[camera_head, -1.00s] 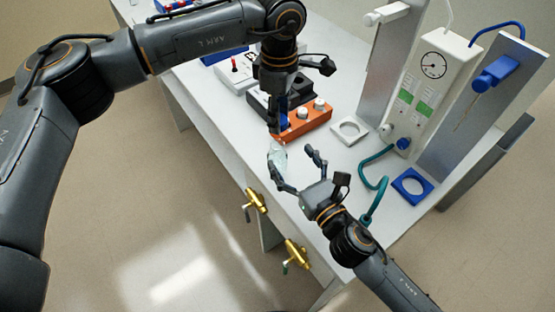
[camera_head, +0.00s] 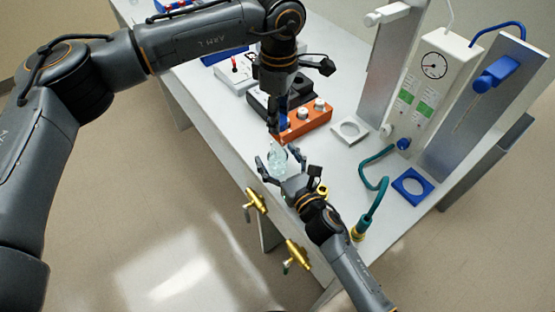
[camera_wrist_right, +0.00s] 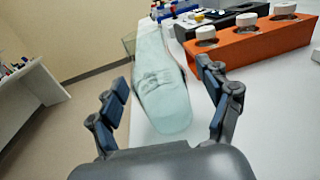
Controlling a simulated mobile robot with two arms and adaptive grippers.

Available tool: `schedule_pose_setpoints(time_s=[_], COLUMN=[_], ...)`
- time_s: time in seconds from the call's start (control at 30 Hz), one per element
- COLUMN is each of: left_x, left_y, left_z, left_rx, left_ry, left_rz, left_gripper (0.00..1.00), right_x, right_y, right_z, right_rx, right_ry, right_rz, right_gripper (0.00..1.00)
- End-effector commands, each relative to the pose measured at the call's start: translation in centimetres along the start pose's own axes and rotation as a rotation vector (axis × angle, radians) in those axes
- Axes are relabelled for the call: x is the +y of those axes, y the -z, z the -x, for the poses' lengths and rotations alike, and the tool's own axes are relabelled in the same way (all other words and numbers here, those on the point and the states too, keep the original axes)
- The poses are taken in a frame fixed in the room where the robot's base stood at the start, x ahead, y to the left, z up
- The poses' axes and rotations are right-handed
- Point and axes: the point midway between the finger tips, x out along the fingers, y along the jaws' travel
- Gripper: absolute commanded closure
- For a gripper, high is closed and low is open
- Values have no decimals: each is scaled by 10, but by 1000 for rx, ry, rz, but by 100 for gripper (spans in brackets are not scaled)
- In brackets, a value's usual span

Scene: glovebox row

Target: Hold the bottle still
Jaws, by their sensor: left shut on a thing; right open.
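The bottle (camera_head: 278,161) is clear and pale green, at the bench's front edge. It fills the middle of the right wrist view (camera_wrist_right: 163,95), where it looks tilted. My left gripper (camera_head: 274,130) points down from above and is shut at the bottle's upper end; the exact grip is hard to see. My right gripper (camera_head: 279,157) is open, with one finger on each side of the bottle. In the right wrist view its fingers (camera_wrist_right: 160,95) stand apart, left and right of the bottle, and no firm contact shows.
A white square ring (camera_head: 350,131), a blue ring holder (camera_head: 412,187) and a teal hose (camera_head: 372,182) lie to the right. Brass valves (camera_head: 256,201) stick out from the bench front.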

Motion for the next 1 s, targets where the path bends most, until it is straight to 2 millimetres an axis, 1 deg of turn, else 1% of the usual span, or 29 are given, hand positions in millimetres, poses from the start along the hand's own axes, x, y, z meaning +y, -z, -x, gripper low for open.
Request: schedule_pose_setpoints(time_s=[0.23, 0.27, 0.3, 0.37, 0.4, 0.47, 0.5, 0.57, 0.6, 0.63, 0.77, 0.83, 1.0], left_x=[0, 0, 0, 0, 0, 0, 0, 0, 0, 0, 0, 0, -1], left_y=[0, 0, 0, 0, 0, 0, 0, 0, 0, 0, 0, 0, 0], left_z=[0, 0, 0, 0, 0, 0, 0, 0, 0, 0, -1, -6, -30], left_rx=[0, 0, 0, 0, 0, 0, 0, 0, 0, 0, 0, 0, 1], left_ry=[0, 0, 0, 0, 0, 0, 0, 0, 0, 0, 0, 2, 3], left_rz=[0, 0, 0, 0, 0, 0, 0, 0, 0, 0, 0, 0, 0], left_gripper=[73, 73, 73, 73, 73, 73, 73, 73, 73, 73, 73, 73, 73], right_x=[0, 0, 0, 0, 0, 0, 0, 0, 0, 0, 0, 0, 0], right_y=[0, 0, 0, 0, 0, 0, 0, 0, 0, 0, 0, 0, 0], right_z=[-1, -1, -1, 0, 0, 0, 0, 0, 0, 0, 0, 0, 0], right_rx=[0, 0, 0, 0, 0, 0, 0, 0, 0, 0, -1, -1, -1], right_ry=[0, 0, 0, 0, 0, 0, 0, 0, 0, 0, 0, 0, 0], right_rz=[0, 0, 0, 0, 0, 0, 0, 0, 0, 0, 0, 0, 0], right_gripper=[21, 24, 32, 44, 52, 64, 72, 85, 93, 99, 100, 100, 100])
